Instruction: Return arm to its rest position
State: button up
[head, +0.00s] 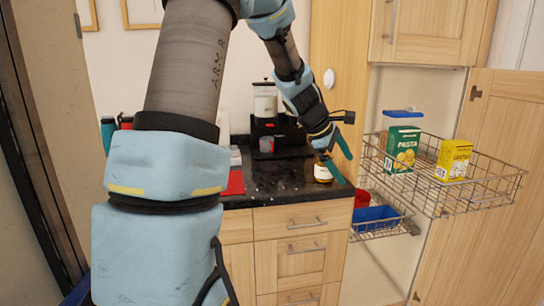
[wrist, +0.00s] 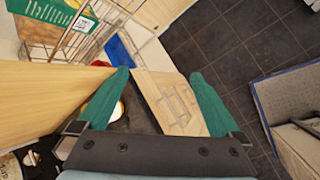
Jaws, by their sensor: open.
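My arm reaches from the left foreground across to the counter. My gripper (head: 338,157) has green fingers and hangs above the right end of the dark granite counter (head: 278,185). In the wrist view my gripper (wrist: 160,74) has its fingers spread wide with nothing held between them. A small jar with an amber label (head: 322,173) stands on the counter just below and beside the fingers. In the wrist view the jar (wrist: 117,112) is partly hidden behind the left finger.
A wire pull-out basket (head: 480,190) holds a green pasta box (head: 402,149) and a yellow box (head: 453,160). A blue bin (head: 376,217) sits in a lower rack. An open cabinet door (head: 482,220) stands right. Dark floor tiles (wrist: 215,45) look clear.

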jog(key=s+a+f+m+y+b, duration=0.1)
jog(key=s+a+f+m, duration=0.3)
jog(key=a, duration=0.4)
jog(key=s+a+f+m+y+b, duration=0.2)
jog(key=s+a+f+m+y, duration=0.1)
jog(key=s+a, duration=0.4)
jog(key=s+a+f+m+y+b, duration=0.2)
jog(key=s+a+f+m, duration=0.3)
jog(key=a, duration=0.5)
jog(key=shift+s+a+f+m+g+y, duration=0.3)
jog(key=shift+s+a+f, duration=0.1)
jog(key=shift+s, duration=0.15)
